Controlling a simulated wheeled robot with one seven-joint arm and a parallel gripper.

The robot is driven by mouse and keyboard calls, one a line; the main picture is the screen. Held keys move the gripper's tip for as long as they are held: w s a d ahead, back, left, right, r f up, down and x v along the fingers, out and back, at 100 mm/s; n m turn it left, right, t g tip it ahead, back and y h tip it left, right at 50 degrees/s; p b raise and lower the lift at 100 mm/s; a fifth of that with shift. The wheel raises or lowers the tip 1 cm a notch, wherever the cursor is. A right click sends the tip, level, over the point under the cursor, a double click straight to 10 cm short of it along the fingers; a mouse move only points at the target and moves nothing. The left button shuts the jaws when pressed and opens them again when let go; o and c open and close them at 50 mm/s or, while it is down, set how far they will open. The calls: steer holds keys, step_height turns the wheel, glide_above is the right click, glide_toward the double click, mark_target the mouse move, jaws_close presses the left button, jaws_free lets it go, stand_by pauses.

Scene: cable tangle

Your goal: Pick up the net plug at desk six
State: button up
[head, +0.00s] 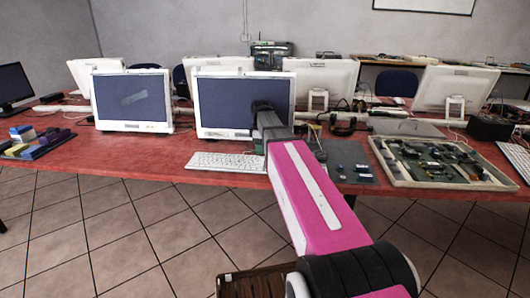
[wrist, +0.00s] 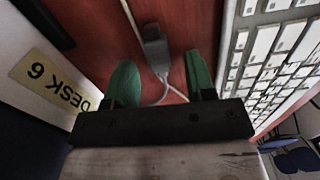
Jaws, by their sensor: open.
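The net plug is a small grey connector (wrist: 155,46) lying on the red desk in the wrist view, with a thin grey cable curving from its near end. My gripper (wrist: 161,70) has two green fingers spread apart, one on each side of the plug's line. The plug is not gripped; its far part extends past the fingertips. A label reading "DESK 6" (wrist: 54,84) is on the white surface at the left. In the head view my arm reaches over the desk in front of a monitor, and the gripper and plug cannot be made out.
A white keyboard (wrist: 275,60) lies close right of my gripper; it also shows in the head view (head: 227,162). A white-framed monitor (head: 243,104) stands behind my arm. A tray of circuit boards (head: 440,163) is at the right on the red desk (head: 120,157).

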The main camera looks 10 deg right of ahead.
steer(key=shift+a, duration=0.1)
jaws_close()
step_height(320, 180, up, 10)
stand_by(0.8)
